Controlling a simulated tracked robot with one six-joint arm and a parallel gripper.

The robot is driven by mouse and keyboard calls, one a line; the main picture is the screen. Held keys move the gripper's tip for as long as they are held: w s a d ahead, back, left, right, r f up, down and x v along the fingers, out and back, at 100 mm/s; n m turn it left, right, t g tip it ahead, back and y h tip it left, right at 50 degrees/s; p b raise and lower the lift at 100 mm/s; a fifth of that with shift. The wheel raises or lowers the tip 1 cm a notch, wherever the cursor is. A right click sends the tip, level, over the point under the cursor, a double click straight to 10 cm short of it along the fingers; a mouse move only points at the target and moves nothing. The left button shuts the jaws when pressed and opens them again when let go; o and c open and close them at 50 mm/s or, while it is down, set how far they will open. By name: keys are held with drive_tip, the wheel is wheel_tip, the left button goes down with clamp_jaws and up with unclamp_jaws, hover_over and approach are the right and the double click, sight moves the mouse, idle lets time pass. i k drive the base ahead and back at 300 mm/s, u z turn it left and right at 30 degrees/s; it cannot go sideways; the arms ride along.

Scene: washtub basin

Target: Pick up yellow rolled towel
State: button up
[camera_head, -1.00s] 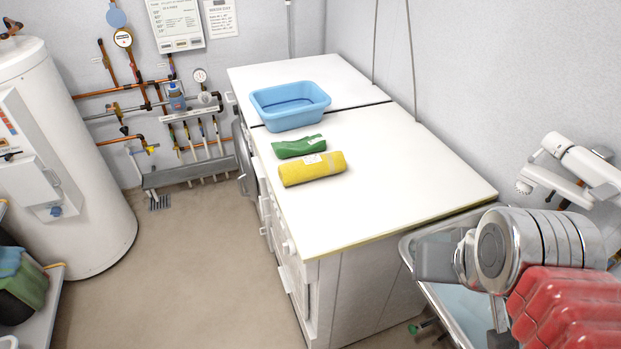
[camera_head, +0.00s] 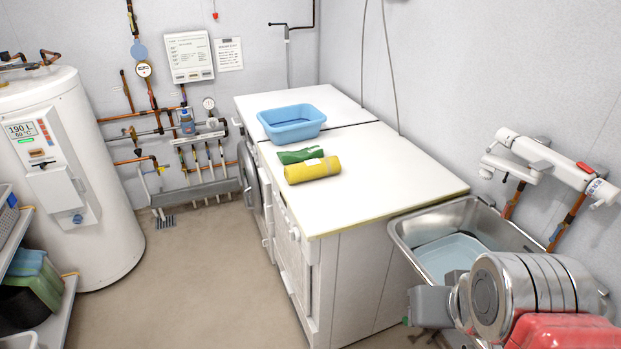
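The yellow rolled towel (camera_head: 312,170) lies on the white countertop (camera_head: 385,180), near its left edge. A metal and red part of my arm (camera_head: 520,300) shows at the lower right, well away from the towel. I cannot make out any gripper fingers in this view. Nothing of mine touches the towel.
A blue basin (camera_head: 291,123) stands on the counter behind the cloths. A metal sink (camera_head: 405,228) with a light blue tub inside lies right of the counter, beneath a wall tap (camera_head: 550,165). A white water tank (camera_head: 70,180) and shelf are left. The floor between is clear.

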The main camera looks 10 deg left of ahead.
sight(316, 168)
drive_tip(key=u, duration=1.7)
drive_tip(key=i, duration=2)
